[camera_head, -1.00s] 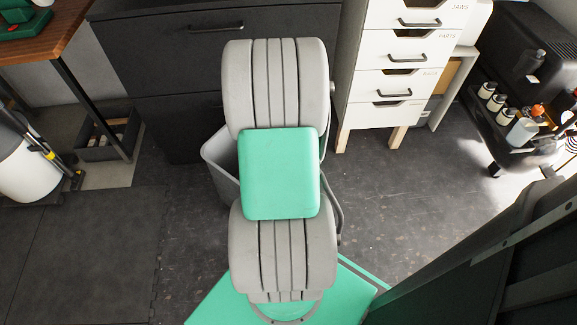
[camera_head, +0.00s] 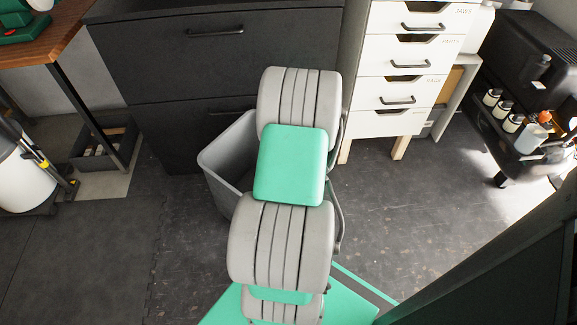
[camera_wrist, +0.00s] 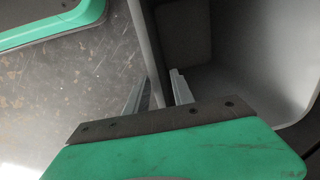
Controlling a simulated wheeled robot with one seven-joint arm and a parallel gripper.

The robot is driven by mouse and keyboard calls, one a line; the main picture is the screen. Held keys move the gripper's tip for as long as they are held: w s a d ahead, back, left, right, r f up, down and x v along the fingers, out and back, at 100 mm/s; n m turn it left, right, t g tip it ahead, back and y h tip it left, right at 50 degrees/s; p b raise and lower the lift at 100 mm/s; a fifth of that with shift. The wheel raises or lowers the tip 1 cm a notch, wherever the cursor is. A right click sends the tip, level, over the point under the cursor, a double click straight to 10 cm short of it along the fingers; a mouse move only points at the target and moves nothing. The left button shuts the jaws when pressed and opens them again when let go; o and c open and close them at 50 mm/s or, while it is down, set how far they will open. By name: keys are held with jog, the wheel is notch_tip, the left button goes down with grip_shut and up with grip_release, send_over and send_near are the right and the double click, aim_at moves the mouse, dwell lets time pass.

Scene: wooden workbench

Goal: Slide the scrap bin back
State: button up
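The scrap bin (camera_head: 211,171) is a grey open-topped bin on the floor in front of the dark drawer cabinet. In the head view my arm hides its right side. In the wrist view its pale interior (camera_wrist: 235,80) fills the right side, and its wall runs down the picture towards my gripper (camera_wrist: 158,93). One finger is on the outer side of the wall and one on the inner side. Narrow gaps seem to show beside the wall, so the gripper looks open around it; contact is unclear. The head view hides the gripper behind my arm.
The dark drawer cabinet (camera_head: 180,78) stands behind the bin. A white drawer unit (camera_head: 390,62) on wooden legs is to the right. A dark tray (camera_head: 84,157) lies under the wooden table (camera_head: 38,40) at left. Floor left of the bin is bare.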

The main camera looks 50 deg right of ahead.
jog(key=f, duration=0.2)
jog(key=f+b, duration=0.1)
jog(key=shift+w+f, duration=0.2)
jog(key=shift+w, duration=0.1)
grip_shut()
dwell(1.2)
